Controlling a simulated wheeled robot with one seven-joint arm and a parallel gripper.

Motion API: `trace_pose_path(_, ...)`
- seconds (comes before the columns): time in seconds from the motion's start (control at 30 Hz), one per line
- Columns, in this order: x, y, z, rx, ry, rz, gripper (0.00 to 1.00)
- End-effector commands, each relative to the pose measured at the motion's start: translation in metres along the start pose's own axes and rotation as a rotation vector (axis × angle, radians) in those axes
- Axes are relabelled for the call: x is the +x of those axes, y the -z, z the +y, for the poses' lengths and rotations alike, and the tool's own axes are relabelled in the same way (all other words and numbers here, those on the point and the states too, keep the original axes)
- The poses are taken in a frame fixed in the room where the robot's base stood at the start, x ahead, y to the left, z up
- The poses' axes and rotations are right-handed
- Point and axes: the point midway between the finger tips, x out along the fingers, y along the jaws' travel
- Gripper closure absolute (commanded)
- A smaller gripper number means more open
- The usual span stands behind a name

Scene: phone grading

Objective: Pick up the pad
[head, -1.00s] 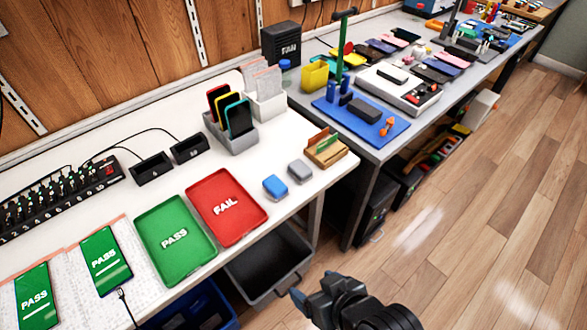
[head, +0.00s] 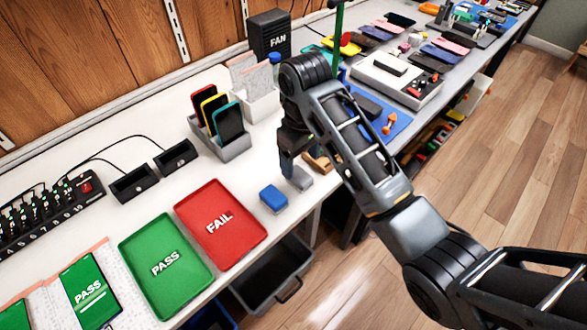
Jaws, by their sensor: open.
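Two small pads lie near the front edge of the white bench. One is a blue pad (head: 273,198) with nothing on it. The other is a grey pad (head: 302,181) just to its right, partly hidden by my gripper. My gripper (head: 288,167) points down at the grey pad's left side, by the gap between the two pads. It holds nothing that I can see. Only one finger shows clearly, and I cannot tell whether it touches the grey pad.
A red FAIL tray (head: 258,233) and a green PASS tray (head: 205,285) lie to the left. A grey phone rack (head: 236,148) stands behind the pads. A wooden holder (head: 318,164) is close on the right, partly behind my arm. A dark bin (head: 270,290) sits below the bench edge.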

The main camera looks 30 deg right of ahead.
Motion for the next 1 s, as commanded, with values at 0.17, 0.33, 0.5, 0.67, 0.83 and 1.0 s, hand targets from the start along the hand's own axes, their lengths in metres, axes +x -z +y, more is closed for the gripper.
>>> trace_pose_path(0.17,0.008,0.000,0.004,-0.002,-0.003,-0.020,0.22)
trace_pose_path(0.33,0.025,0.000,0.003,-0.002,-0.003,-0.018,0.22)
trace_pose_path(0.5,0.047,0.001,0.004,-0.001,-0.002,-0.020,0.22)
trace_pose_path(0.67,0.068,0.002,0.003,-0.002,-0.003,-0.018,0.22)
trace_pose_path(0.83,0.075,0.002,0.003,-0.002,-0.004,-0.015,0.22)
trace_pose_path(1.0,0.075,0.002,0.003,-0.002,-0.004,-0.015,0.23)
